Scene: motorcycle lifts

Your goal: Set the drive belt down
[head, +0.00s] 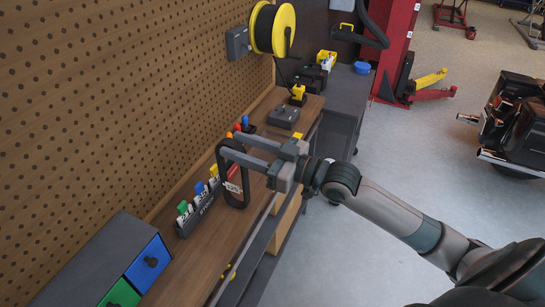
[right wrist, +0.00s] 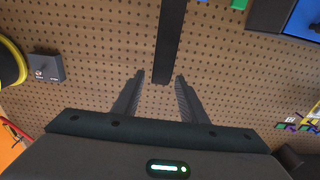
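The drive belt (head: 244,186) is a black upright loop over the workbench (head: 212,235), in front of the pegboard. A red and white label (head: 233,187) shows through the loop. My right gripper (head: 229,144) reaches in from the right with its two fingers apart around the upper part of the belt. In the right wrist view a dark strip (right wrist: 172,40), which looks like the belt edge-on, ends between the open fingers (right wrist: 160,76), with pegboard visible on both sides. I cannot tell whether the belt's lower end bears fully on the bench. My left gripper is not in view.
A rack of coloured tags (head: 197,207) stands left of the belt. Blue and green drawers (head: 148,262) are at the near left. A grey box (head: 283,116) and a yellow reel (head: 272,29) are farther back. Bare bench top lies in front of the rack.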

